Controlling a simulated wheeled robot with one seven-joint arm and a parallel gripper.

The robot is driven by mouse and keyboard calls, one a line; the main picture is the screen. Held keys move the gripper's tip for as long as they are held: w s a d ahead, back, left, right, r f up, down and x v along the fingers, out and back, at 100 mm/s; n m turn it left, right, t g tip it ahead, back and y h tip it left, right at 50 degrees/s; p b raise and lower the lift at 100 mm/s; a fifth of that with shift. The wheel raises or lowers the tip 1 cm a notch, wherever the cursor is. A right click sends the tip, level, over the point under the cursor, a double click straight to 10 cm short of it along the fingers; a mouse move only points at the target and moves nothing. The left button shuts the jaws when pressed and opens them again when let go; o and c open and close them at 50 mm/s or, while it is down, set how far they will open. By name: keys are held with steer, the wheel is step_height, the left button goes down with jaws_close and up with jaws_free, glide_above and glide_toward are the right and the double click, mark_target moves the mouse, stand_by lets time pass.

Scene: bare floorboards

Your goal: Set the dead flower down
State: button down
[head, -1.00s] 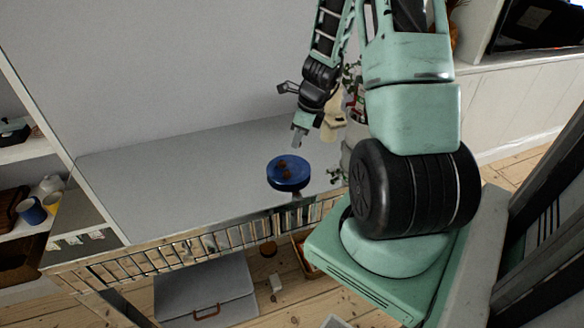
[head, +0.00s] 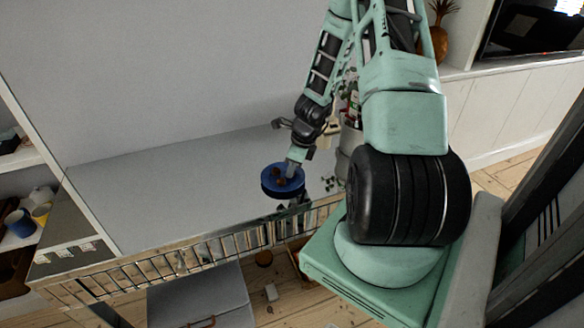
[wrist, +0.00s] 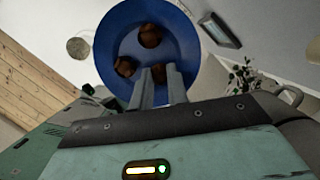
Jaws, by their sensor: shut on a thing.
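A round blue dish (head: 268,188) stands near the front edge of the grey counter. It fills the upper middle of the wrist view (wrist: 190,45). Brown shrivelled lumps (wrist: 150,36) lie inside it. My gripper (head: 291,172) reaches down into the dish, and its two fingertips also show in the wrist view (wrist: 159,72). It is shut on a small brown piece (wrist: 158,73), which I take for the dead flower. The fingers partly hide this piece, and I cannot tell whether it touches the dish floor.
The grey counter (head: 150,185) is bare to the left of the dish. A potted plant (wrist: 243,76) stands close by on the right. Mugs (head: 20,223) sit on a shelf at the left. A grey case (head: 195,298) lies on the floor below the counter.

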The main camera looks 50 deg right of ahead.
steer(key=c, duration=1.6)
jaws_free()
steer(key=shift+f, duration=0.1)
steer(key=shift+c, duration=0.2)
steer(key=p+v, duration=0.2)
steer(key=v, duration=1)
steer(key=w+a+r+n+g+y, duration=0.15)
steer(key=a+r+n, duration=0.25)
steer(key=a+n, duration=0.6)
steer(key=w+a+r+n, duration=0.25)
steer(key=a+n, duration=0.45)
steer(key=a, duration=0.8)
steer(key=s+a+r+n+h, duration=0.1)
steer(key=s+a+r+n, duration=0.2)
steer(key=s+a+n, duration=0.5)
steer(key=s+a+r+n+g+h, duration=0.1)
steer(key=s+a+r+n, duration=0.1)
steer(key=s+a+n, duration=0.7)
steer(key=n, duration=0.5)
steer(key=shift+s+a+r, duration=0.25)
steer(key=shift+s+r, duration=0.1)
steer(key=shift+s, duration=0.05)
